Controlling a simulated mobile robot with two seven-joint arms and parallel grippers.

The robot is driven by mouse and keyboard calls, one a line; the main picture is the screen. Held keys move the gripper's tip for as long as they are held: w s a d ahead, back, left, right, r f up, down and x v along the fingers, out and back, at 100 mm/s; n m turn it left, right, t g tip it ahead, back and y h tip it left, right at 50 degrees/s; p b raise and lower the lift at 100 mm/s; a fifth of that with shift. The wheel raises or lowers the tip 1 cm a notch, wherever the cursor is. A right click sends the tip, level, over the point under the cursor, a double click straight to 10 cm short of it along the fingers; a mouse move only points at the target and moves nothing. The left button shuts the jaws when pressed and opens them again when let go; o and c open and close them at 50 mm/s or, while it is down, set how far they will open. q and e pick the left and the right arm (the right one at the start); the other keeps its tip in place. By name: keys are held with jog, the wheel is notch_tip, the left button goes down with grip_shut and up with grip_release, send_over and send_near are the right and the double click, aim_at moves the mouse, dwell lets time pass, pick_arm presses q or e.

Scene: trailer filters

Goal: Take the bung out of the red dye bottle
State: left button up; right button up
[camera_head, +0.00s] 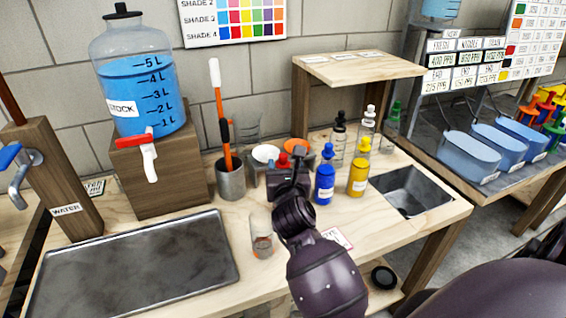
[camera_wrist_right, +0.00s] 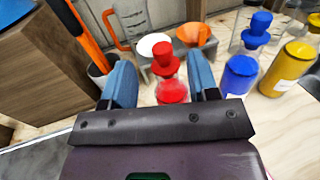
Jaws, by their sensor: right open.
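The red dye bottle (camera_wrist_right: 172,91) stands upright on the bench, with its red bung (camera_wrist_right: 164,60) seated in the neck. My right gripper (camera_wrist_right: 161,72) is open, its blue-grey fingers apart on either side of the bung in the wrist view. I see clear space between the bung and each finger, and nothing is held. In the head view the red bung (camera_head: 282,160) shows just left of my right gripper (camera_head: 299,162), which with its wrist hides most of the bottle. My left gripper is not in view.
Blue (camera_head: 324,184) and yellow (camera_head: 357,180) bottles stand close on the right. White (camera_head: 265,153) and orange (camera_head: 298,145) funnels are behind. A glass beaker (camera_head: 261,240) stands front-left, a metal cup (camera_head: 230,182) with an orange-handled tool further left. A metal tray (camera_head: 140,270) covers the left bench.

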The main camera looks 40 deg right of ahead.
aim_at(283, 159)
jog(key=shift+f+x, duration=0.2)
jog(key=shift+x, duration=2.5)
jog(key=c, duration=1)
